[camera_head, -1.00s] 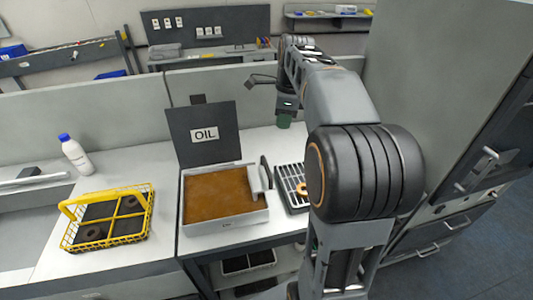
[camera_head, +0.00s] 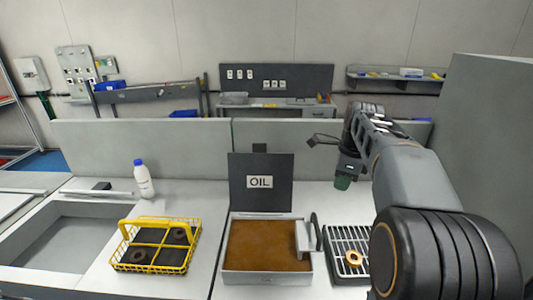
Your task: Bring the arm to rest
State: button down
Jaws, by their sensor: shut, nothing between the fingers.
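My arm reaches from the lower right of the head view up and away over the back of the worktop. Its dark end, my gripper (camera_head: 316,140), sticks out to the left of the wrist, above the worktop and in front of the grey partition. It is small in the picture. It looks shut, with no object seen in it.
An oil box (camera_head: 268,278) with raised "OIL" lid (camera_head: 261,200) stands left of my arm. A slotted tray (camera_head: 338,240) holds a brass ring (camera_head: 353,258) beside it. A yellow basket (camera_head: 120,265) with dark rings and a white bottle (camera_head: 144,181) stand left. A tall grey panel (camera_head: 490,150) stands right.

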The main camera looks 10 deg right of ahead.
jog(key=s+a+f+n+t, duration=0.1)
jog(key=s+a+f+n, duration=0.4)
jog(key=n, duration=0.7)
jog(key=s+a+f+n+t+h, duration=0.1)
jog(key=s+a+f+n, duration=0.4)
jog(key=n, duration=0.7)
jog(key=s+a+t, duration=0.1)
jog(key=s+a, duration=0.1)
jog(key=s, duration=0.2)
jog(key=shift+a+f+t, duration=0.2)
jog(key=shift+f+t, duration=0.1)
jog(key=shift+f, duration=0.1)
